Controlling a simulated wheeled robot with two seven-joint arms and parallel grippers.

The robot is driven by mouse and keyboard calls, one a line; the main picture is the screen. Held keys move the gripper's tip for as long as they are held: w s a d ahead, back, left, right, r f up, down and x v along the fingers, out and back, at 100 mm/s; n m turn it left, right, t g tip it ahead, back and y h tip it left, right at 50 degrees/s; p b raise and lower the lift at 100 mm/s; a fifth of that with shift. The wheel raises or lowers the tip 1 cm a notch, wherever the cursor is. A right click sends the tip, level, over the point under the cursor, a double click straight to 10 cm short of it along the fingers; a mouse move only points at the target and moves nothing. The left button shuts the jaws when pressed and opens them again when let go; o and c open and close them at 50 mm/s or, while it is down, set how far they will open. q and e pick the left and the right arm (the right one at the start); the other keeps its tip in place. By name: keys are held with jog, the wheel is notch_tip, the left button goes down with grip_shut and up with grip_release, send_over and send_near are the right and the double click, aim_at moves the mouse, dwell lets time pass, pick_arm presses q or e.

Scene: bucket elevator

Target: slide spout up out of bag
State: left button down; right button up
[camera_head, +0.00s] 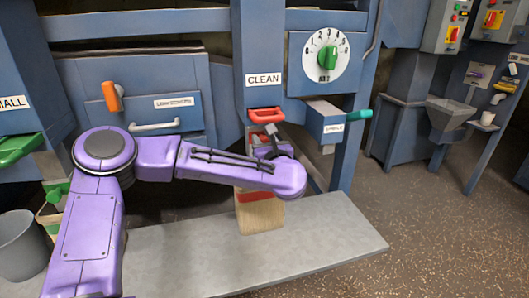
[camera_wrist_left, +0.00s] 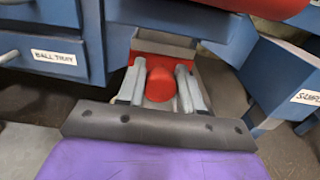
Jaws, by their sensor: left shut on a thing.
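My left gripper (camera_head: 270,138) is under the CLEAN label, below a red handle (camera_head: 266,115). In the wrist view its two grey fingers (camera_wrist_left: 160,92) are shut on a round red knob (camera_wrist_left: 160,84), which appears to belong to the spout. A red part of the spout (camera_wrist_left: 165,45) shows just behind it. Below my forearm a tan bag (camera_head: 262,217) with a red band at its top stands on the grey ledge. My forearm hides the join between spout and bag, so I cannot tell how far the spout sits in it. My right gripper is not in view.
The grey ledge (camera_head: 330,235) is clear to the bag's right. A SAMPLE box (camera_head: 325,125) with a teal handle juts out at right. A green handle (camera_head: 18,148) and a grey bucket (camera_head: 20,245) are at left. A drawer (camera_head: 150,110) is behind my arm.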

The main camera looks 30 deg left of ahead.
pick_arm(q)
jog(key=shift+r, duration=1)
jog(key=c, duration=0.7)
grip_release()
jog(key=shift+r, duration=0.1)
jog(key=shift+c, duration=0.2)
jog(key=v, duration=1)
jog(key=shift+s+d, duration=0.15)
jog(key=shift+s, duration=0.15)
